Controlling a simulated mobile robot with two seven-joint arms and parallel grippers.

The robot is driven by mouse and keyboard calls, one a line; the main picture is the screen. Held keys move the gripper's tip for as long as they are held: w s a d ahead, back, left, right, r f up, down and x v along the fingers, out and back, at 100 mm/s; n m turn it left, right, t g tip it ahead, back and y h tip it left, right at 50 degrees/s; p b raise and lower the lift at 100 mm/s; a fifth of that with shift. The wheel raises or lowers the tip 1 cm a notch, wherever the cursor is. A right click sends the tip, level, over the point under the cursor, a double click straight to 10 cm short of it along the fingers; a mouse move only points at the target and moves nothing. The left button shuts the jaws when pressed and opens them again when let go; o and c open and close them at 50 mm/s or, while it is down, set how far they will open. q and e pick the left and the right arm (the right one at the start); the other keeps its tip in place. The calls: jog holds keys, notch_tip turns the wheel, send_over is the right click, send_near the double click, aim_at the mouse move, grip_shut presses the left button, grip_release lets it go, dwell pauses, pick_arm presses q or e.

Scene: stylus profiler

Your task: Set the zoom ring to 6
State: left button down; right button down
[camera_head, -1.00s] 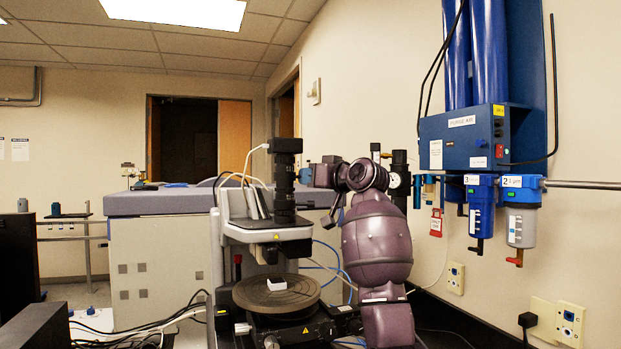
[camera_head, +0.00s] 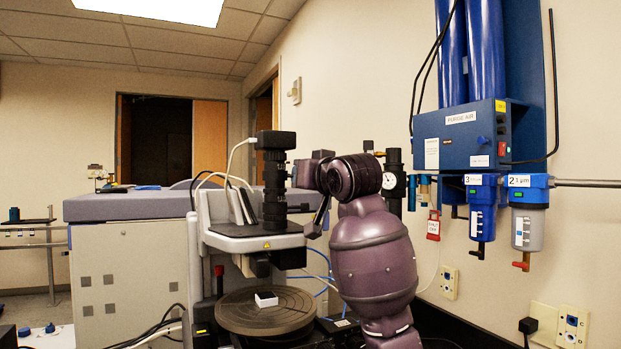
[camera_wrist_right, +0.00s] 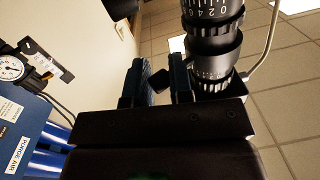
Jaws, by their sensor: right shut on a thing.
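The black lens tube (camera_head: 275,190) stands upright on the profiler, with a black camera (camera_head: 276,140) on top. In the right wrist view, a ring with white numerals 0, 2, 4, 6 (camera_wrist_right: 213,14) shows at the top, above a finer-scaled ring (camera_wrist_right: 215,65). The index mark cannot be made out. My right gripper (camera_wrist_right: 160,78) is beside the tube, with its fingers shut on a small dark piece that looks like the zoom ring's lever. The head view shows my right gripper (camera_head: 306,172) just right of the tube, its fingertips unclear. My left gripper is out of view.
A round stage (camera_head: 240,315) with a small white block (camera_head: 266,299) sits below the lens. Blue filter equipment (camera_head: 465,140) hangs on the right wall, with a gauge (camera_head: 389,181) nearby. A large grey cabinet (camera_head: 130,270) stands behind at the left.

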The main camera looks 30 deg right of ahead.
jog(key=shift+f+m+h, duration=0.15)
jog(key=shift+m+h, duration=0.15)
jog(key=shift+h, duration=0.1)
jog(key=shift+s+a, duration=0.15)
jog(key=shift+s, duration=0.05)
jog(key=shift+s+a+m+h, duration=0.1)
jog(key=shift+s+m+h, duration=0.05)
jog(key=shift+m+h, duration=0.3)
jog(key=c, duration=1.4)
grip_release()
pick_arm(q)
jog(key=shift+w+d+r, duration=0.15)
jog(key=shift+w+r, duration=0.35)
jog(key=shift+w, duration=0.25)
pick_arm(e)
jog(key=shift+o, duration=0.4)
pick_arm(q)
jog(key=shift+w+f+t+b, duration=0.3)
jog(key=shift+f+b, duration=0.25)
jog(key=shift+b, duration=0.25)
pick_arm(e)
jog(key=s+a, duration=0.1)
jog(key=s, duration=0.9)
jog(key=shift+s+a, duration=0.35)
